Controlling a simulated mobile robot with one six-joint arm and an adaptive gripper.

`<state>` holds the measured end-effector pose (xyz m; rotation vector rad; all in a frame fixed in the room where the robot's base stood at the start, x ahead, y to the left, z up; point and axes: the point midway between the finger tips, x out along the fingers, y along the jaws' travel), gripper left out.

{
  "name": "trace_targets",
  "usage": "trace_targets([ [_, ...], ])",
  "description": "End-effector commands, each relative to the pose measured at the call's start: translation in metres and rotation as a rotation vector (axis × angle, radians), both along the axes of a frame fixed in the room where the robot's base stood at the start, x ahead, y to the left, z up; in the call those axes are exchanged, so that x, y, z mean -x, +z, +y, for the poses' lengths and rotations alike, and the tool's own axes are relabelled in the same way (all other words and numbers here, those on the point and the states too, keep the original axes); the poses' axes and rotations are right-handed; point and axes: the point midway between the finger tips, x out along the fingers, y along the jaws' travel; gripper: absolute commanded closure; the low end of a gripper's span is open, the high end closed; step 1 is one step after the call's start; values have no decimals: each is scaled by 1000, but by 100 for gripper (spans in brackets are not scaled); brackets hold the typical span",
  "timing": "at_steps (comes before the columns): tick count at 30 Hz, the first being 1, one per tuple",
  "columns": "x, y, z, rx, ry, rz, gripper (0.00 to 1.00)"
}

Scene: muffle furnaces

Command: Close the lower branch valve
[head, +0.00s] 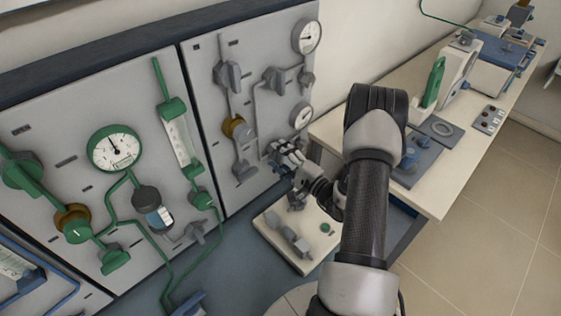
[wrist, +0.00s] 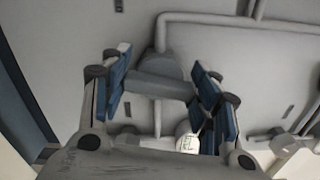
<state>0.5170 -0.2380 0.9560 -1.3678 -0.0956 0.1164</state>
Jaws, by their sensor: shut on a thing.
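My gripper (head: 285,152) is at the lower right part of the right grey wall panel. In the wrist view, the blue-padded fingers of my gripper (wrist: 165,85) stand on both sides of a grey valve handle (wrist: 158,84) and are shut on it. This looks like the lower branch valve. The handle lies crosswise between the pads, with a grey pipe behind it. In the head view my gripper hides most of this valve. The upper branch valve (head: 277,80) is grey and sits above on the same panel.
Below stands a pale base with grey parts (head: 290,240). A bench (head: 430,195) with lab devices is at the right. Open floor (head: 495,200) lies beyond it.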

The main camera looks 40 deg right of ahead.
Motion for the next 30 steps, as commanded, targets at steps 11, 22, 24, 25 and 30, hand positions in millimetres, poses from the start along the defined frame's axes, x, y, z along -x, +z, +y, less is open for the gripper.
trace_targets([
  [11,0,-2,0,179,0,-24,68],
  [22,0,-1,0,217,0,-29,68],
  [24,0,-1,0,216,0,-29,68],
  [25,0,-1,0,216,0,-29,68],
  [30,0,-1,0,216,0,-29,42],
])
